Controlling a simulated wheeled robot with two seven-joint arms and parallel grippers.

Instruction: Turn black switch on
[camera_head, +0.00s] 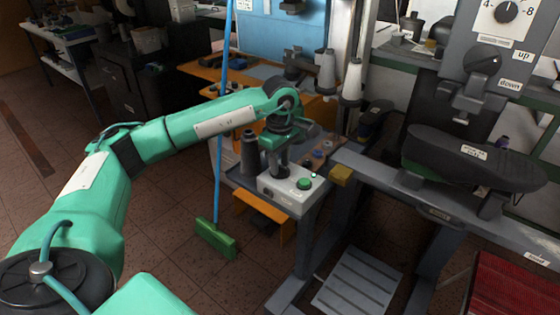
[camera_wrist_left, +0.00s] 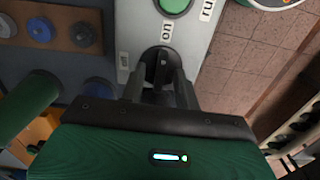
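A black switch (camera_wrist_left: 161,62) with a round base sits on a light grey control box (camera_wrist_left: 135,28), next to a label reading "on". My left gripper (camera_wrist_left: 162,76) reaches down to this switch, its two fingers apart on either side of the knob's raised grip. Whether they touch it cannot be told. In the head view my left gripper (camera_head: 282,166) points down at the control box (camera_head: 274,186) and hides the switch. A green button (camera_head: 304,184) on the same box also shows in the wrist view (camera_wrist_left: 174,5). My right gripper is not in view.
A dark spool (camera_head: 250,152) stands left of the box. Several round knobs lie beside it in the wrist view (camera_wrist_left: 40,30). A yellow block (camera_head: 341,174) is right of the box.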

